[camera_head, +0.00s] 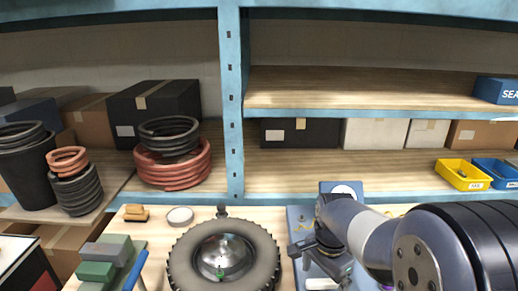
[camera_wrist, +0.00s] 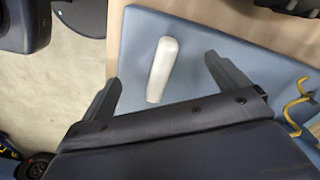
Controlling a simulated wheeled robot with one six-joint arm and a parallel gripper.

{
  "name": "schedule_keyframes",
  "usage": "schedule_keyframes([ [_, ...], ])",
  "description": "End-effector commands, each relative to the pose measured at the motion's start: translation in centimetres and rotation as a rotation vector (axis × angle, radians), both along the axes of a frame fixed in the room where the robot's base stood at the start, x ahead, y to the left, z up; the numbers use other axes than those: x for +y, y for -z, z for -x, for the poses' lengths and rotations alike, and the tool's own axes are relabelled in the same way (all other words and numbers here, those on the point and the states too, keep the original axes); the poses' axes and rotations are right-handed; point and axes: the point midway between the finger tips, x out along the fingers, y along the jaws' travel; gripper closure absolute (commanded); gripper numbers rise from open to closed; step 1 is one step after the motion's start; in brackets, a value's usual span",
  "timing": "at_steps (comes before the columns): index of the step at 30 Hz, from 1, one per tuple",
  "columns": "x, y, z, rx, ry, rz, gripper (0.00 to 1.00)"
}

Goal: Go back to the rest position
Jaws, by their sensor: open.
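My gripper (camera_head: 318,264) hangs over a blue board (camera_head: 297,222) on the workbench, right of the wheel. In the wrist view my gripper (camera_wrist: 163,70) has its two dark fingers spread wide apart with nothing held between them. A white rounded bar (camera_wrist: 163,68) lies on the blue board (camera_wrist: 232,50) beyond and between the fingers, apart from them. My arm reaches in from the lower right of the head view and hides part of the bench.
A wheel with a dark tyre (camera_head: 180,262) lies left of my gripper. Green and grey blocks (camera_head: 100,262) are at far left. A blue shelf post (camera_head: 232,110) rises behind the bench. Yellow hooks (camera_wrist: 296,100) stick up from the board. A yellow bin (camera_head: 462,175) stands on the shelf.

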Motion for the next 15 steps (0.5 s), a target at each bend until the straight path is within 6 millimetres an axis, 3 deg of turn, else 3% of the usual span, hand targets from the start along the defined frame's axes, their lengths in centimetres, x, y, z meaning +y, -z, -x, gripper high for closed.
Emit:
schedule_keyframes([
  [5, 0.0, 0.0, 0.0, 0.000, 0.145, 0.000, 0.05],
  [15, 0.0, -6.2, -0.1, -0.004, 0.157, 0.000, 0.05],
])
